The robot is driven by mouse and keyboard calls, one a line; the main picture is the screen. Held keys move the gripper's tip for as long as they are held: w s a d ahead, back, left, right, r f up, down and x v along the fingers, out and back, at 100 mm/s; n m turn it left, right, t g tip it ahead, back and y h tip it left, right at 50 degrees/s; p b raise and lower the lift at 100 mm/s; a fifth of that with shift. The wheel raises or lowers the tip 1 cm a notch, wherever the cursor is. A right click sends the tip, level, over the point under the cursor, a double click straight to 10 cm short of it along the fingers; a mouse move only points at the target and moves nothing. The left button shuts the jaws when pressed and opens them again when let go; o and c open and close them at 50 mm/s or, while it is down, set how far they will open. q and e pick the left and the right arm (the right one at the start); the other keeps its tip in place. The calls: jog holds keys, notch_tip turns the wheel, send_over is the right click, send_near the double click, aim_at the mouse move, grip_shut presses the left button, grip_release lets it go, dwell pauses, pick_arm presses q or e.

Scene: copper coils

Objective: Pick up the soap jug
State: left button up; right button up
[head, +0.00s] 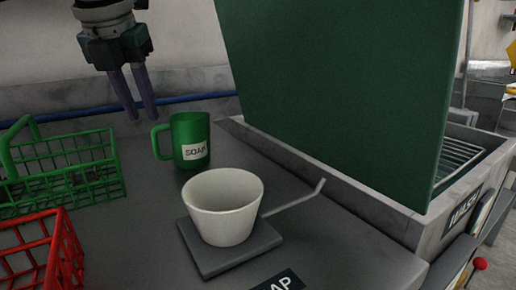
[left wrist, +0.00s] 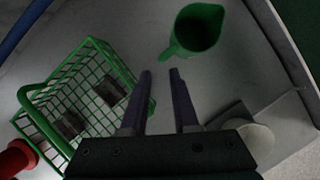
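The soap jug is a green jug (head: 186,135) with a white SOAP label and a handle on its left side, standing upright on the grey counter. The jug (left wrist: 198,30) also shows in the left wrist view, seen from above, past the fingertips and a little right. My left gripper (head: 139,112) hangs above and behind the jug's handle in the head view, fingers pointing down. Its two fingers (left wrist: 160,75) are apart with nothing between them, and they do not touch the jug. My right gripper is in neither view.
A white cup (head: 225,210) stands on a grey square plate (head: 205,258) in front of the jug. A green wire basket (head: 65,170) and a red basket (head: 40,255) are at left. A large dark green panel (head: 340,80) rises behind, at right, beside a wash basin (head: 425,235).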

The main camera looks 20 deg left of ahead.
aim_at(153, 137)
pick_arm(q)
jog(key=b+x, duration=0.1)
jog(key=x, duration=0.6)
jog(key=shift+c, duration=0.3)
grip_shut()
dwell(1.0)
